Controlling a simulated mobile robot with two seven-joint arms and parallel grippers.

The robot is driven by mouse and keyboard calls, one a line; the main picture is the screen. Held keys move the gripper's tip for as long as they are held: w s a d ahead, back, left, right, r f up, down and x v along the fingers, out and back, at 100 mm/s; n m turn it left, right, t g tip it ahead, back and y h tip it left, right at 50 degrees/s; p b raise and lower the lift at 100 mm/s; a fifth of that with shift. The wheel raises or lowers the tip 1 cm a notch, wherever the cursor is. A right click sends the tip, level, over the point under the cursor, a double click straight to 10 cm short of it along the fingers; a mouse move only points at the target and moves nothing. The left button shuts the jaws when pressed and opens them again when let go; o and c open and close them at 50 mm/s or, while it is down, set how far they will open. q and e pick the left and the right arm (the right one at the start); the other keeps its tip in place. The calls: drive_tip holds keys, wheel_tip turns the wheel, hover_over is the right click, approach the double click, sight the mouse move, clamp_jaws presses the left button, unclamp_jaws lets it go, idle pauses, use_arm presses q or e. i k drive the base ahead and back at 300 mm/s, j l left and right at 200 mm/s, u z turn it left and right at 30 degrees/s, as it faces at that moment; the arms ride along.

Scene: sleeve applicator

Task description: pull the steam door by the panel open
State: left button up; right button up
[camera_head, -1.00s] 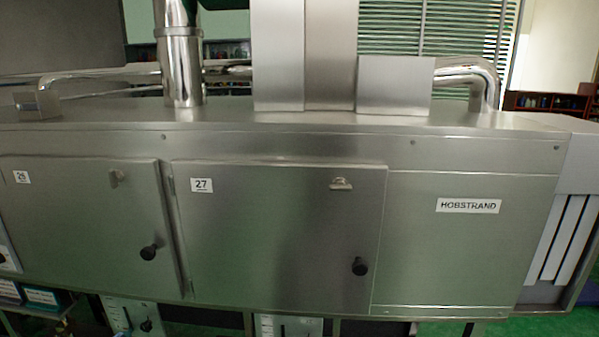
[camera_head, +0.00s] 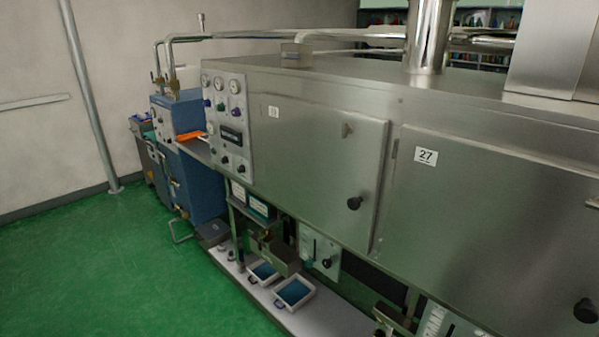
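A long stainless steel machine fills the right of the head view. Its left door (camera_head: 315,160) is shut or nearly so, with a small white number label, a small handle near the top right and a black knob (camera_head: 354,203) low on its right side. The panel (camera_head: 229,125) with gauges, knobs and a dark display is at the machine's left end, directly left of that door. The door marked 27 (camera_head: 480,215) is to the right, cut off by the picture edge, with its own black knob (camera_head: 586,310). Neither of my grippers is in view.
A blue machine (camera_head: 190,155) with pipes stands beyond the panel. Shallow trays with blue contents (camera_head: 294,292) sit on a low ledge under the steel machine. Green floor (camera_head: 110,270) is clear at left. A vertical grey pipe (camera_head: 90,100) stands by the wall.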

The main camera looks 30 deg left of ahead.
sight(331, 182)
drive_tip(key=u, duration=0.95)
